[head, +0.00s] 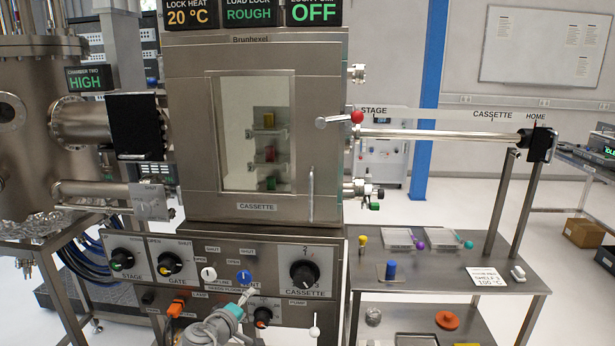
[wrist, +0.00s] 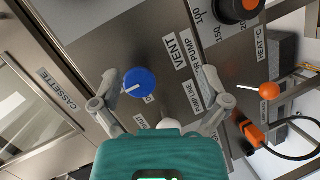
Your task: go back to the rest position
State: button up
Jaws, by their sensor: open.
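My gripper (wrist: 168,88) is open and empty in the wrist view, its two grey fingers spread over the control panel. The blue VENT knob (wrist: 140,82) shows between the fingers, nearer the left one; I cannot tell whether a finger touches it. Part of a white knob (wrist: 168,124) shows just above my teal gripper body. In the head view my gripper (head: 247,293) is at the lower middle, just below the blue knob (head: 244,277) of the panel (head: 225,256). My arm hides part of the lower panel.
The steel load lock (head: 190,120) stands above the panel, its windowed door shut. A black CASSETTE knob (head: 304,273) and an orange-tipped lever (wrist: 268,90) are to the right of my gripper. A steel bench (head: 430,278) with small items stands at right.

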jog(key=d+f+m+g+p, duration=0.2)
jog(key=d+m+g, duration=0.15)
jog(key=d, duration=0.65)
jog(key=d+f+m+g+p, duration=0.1)
jog(key=d+f+m+g, duration=0.2)
jog(key=d, duration=0.7)
jog(key=s+d+m+g+y+p, duration=0.4)
jog(key=s+d+g, duration=0.3)
jog(key=d, duration=0.5)
jog(key=shift+s+d+f+y+p, duration=0.35)
jog(key=shift+s+y, duration=0.25)
jog(key=shift+s, duration=0.7)
jog(key=shift+g, duration=0.25)
